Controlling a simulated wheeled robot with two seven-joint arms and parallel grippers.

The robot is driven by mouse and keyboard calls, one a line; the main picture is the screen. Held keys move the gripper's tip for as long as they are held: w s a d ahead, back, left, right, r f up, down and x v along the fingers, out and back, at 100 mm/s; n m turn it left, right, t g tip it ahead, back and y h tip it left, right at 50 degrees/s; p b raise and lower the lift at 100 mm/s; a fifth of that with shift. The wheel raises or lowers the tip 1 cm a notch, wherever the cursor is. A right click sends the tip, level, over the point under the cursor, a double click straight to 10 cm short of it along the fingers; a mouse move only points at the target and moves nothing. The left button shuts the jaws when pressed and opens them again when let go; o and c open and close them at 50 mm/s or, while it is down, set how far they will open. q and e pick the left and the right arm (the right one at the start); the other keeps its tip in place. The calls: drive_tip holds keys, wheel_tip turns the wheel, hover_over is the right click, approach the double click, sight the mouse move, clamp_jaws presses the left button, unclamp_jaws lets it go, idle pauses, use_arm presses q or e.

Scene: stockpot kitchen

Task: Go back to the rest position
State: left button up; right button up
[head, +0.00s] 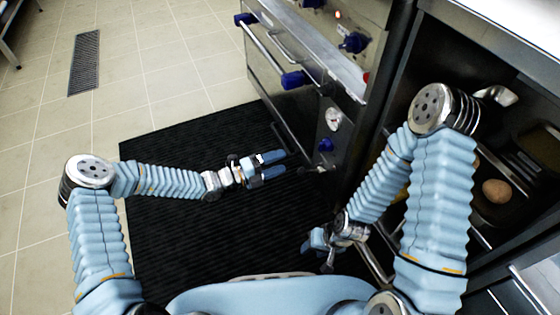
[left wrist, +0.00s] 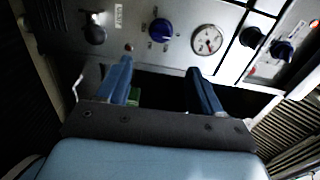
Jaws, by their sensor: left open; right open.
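My left gripper (head: 272,165) is open and empty over the black floor mat, just in front of the steel cooking unit. In the left wrist view its two blue fingers (left wrist: 160,82) are apart with nothing between them, facing a panel with a blue knob (left wrist: 161,30) and a round gauge (left wrist: 207,40). My right gripper (head: 318,248) is low near the front of my body, beside the open shelf unit. It is open, and no held object shows; its fingers are partly hard to make out.
The steel cooking unit (head: 290,85) has blue-ended handles and knobs. An open shelf at right holds a round brown item (head: 496,190) close to my right arm. A black mat (head: 180,240) covers the floor before me. Tiled floor (head: 150,60) at upper left is clear, with a drain grate (head: 84,62).

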use_arm(q)
drive_tip(key=s+a+f+m+g+y+p, duration=0.1)
drive_tip(key=s+f+m+g+y+p, duration=0.2)
drive_tip(key=s+m, duration=0.5)
drive_tip(key=s+a+f+m+g+y, duration=0.1)
drive_tip(key=s+f+m+g+y, duration=0.3)
drive_tip(key=s+m, duration=0.45)
drive_tip(key=s+a+m+y+p, duration=0.1)
drive_tip(key=s+a+m+y, duration=0.2)
drive_tip(key=a+m, duration=0.3)
drive_tip(key=s+a+m+t+y+p, duration=0.1)
drive_tip(key=s+a+m, duration=0.3)
drive_tip(key=m, duration=1.2)
drive_tip(key=a+y+p, duration=0.1)
drive_tip(key=a, duration=0.2)
drive_tip(key=shift+r+t+y, duration=0.25)
drive_tip(key=shift+t+y, duration=0.05)
drive_tip(key=shift+y, duration=0.1)
